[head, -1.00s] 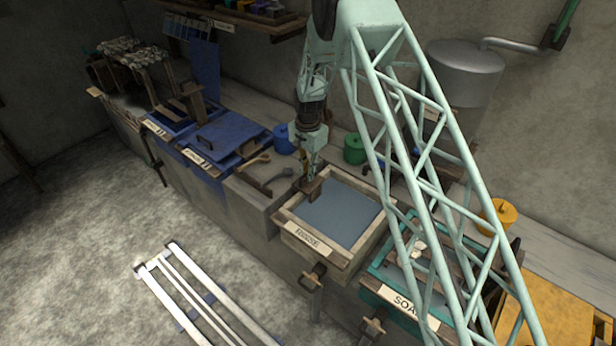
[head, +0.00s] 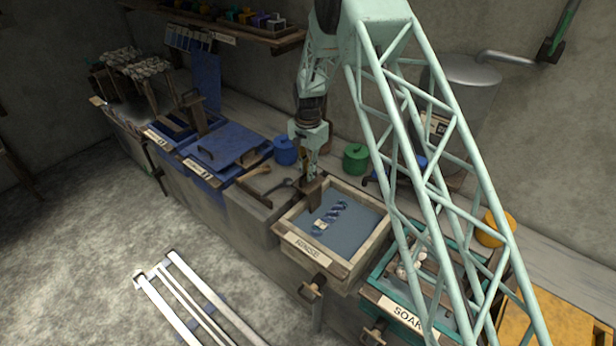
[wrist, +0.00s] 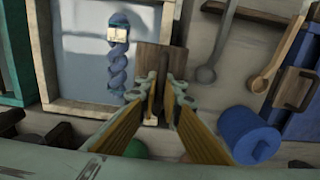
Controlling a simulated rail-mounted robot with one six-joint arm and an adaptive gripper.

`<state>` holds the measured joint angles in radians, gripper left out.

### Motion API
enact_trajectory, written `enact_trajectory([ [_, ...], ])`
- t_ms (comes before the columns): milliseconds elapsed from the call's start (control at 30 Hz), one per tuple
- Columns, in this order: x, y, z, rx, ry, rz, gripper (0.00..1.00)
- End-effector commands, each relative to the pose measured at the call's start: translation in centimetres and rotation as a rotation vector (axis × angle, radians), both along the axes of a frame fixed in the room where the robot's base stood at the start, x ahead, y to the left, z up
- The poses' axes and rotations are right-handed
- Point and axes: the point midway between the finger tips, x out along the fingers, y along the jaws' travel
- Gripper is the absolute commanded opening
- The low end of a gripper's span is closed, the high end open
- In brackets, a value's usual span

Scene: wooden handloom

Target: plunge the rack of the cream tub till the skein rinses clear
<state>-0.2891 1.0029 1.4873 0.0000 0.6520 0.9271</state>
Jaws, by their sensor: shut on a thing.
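The cream tub (head: 338,264), labelled RINSE, holds flat grey-blue water (head: 350,226). A twisted blue skein (head: 329,217) with a pale band shows at the water surface, near the tub's left side. In the wrist view the skein (wrist: 119,58) hangs in a twist beside the rack. My gripper (head: 312,180) is above the tub's back-left edge. It is shut on the upright brown wooden piece of the rack (head: 313,197). In the wrist view my gripper's fingertips (wrist: 162,88) close around this rack piece (wrist: 154,58). The rack's lower part is hidden.
A teal tub (head: 365,293) labelled SOAK stands to the right. Blue lidded vats (head: 230,145) stand to the left. A wooden spoon (wrist: 280,58) and a grey ladle (wrist: 215,50) lie beside the tub. Blue (head: 286,150) and green (head: 355,158) pots stand behind.

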Motion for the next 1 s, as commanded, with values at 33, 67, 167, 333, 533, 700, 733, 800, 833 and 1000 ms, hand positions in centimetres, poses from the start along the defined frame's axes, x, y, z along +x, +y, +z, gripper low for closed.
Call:
enact_trajectory([
  [33,0.0,0.0,0.5,0.000,0.000,0.000,0.00],
  [67,0.0,0.0,0.7,0.000,0.000,0.000,0.00],
  [167,0.0,0.0,1.3,0.000,0.000,0.000,0.00],
  [333,0.0,0.0,2.3,0.000,0.000,0.000,0.00],
  [533,0.0,0.0,3.5,0.000,0.000,0.000,0.00],
  [700,0.1,0.0,4.5,0.000,-0.001,0.000,0.00],
  [733,0.1,0.0,4.7,0.000,-0.001,0.000,0.00],
  [800,0.1,0.0,5.2,0.000,-0.001,0.000,0.00],
  [833,0.1,0.0,5.3,0.000,-0.001,0.000,0.00],
  [1000,0.0,0.0,6.3,0.000,-0.001,0.000,0.00],
])
